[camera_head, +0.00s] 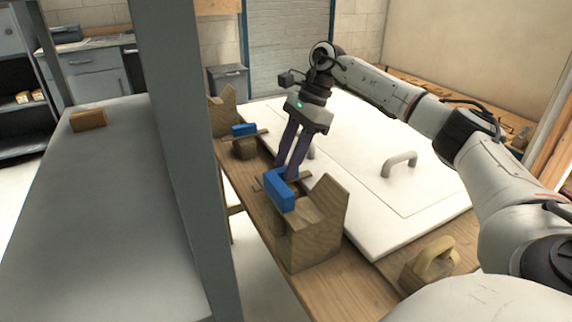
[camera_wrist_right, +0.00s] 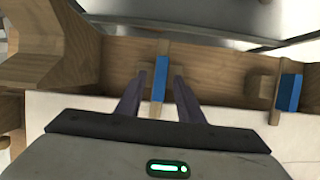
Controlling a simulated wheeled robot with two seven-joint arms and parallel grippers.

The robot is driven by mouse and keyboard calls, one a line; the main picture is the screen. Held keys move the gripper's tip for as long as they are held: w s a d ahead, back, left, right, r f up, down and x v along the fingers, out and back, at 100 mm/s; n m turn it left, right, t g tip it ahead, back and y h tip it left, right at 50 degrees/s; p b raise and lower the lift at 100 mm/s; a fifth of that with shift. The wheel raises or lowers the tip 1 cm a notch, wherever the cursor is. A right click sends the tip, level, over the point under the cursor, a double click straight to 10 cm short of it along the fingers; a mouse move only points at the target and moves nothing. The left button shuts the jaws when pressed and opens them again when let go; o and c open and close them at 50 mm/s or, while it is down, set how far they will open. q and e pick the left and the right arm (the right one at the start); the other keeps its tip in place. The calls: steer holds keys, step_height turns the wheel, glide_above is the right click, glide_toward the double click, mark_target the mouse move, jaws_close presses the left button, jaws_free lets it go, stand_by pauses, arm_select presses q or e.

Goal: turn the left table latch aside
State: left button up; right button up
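Two blue latches on wooden blocks sit along the table edge beside a white panel (camera_head: 375,225). The near blue latch (camera_head: 280,192) lies under my right gripper (camera_head: 285,172); the far blue latch (camera_head: 243,130) is further back. In the right wrist view, the fingers of my right gripper (camera_wrist_right: 159,80) are apart, one on each side of the near blue latch (camera_wrist_right: 160,80), with small gaps showing. The far latch (camera_wrist_right: 288,93) shows at the right there. Whether a finger touches the latch is unclear. My left gripper is not in view.
Notched wooden blocks stand next to the near latch (camera_head: 322,225) and the far latch (camera_head: 222,112). A grey post (camera_head: 185,170) and shelf (camera_head: 100,215) are at the left. The panel has a grey handle (camera_head: 399,162).

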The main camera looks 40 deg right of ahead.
steer(key=shift+a+f, duration=0.15)
steer(key=shift+f, duration=0.15)
jaws_close()
steer(key=shift+w, duration=0.1)
